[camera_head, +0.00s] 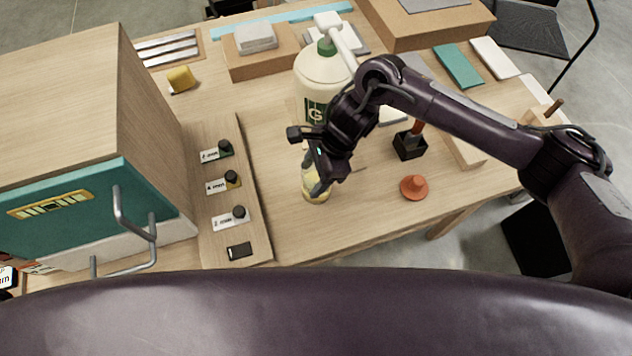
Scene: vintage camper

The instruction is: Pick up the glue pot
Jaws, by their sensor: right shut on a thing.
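The glue pot (315,191), a small pale yellow jar, is near the front middle of the wooden table. My right gripper (318,176) comes down over it from above and is shut on it, hiding its upper part. I cannot tell whether the pot's base touches the table. My left gripper is not in view.
A large white pump bottle (322,75) with a green label stands just behind. A board with knobs (230,190) and a teal-fronted wooden cabinet (85,140) are at the left.

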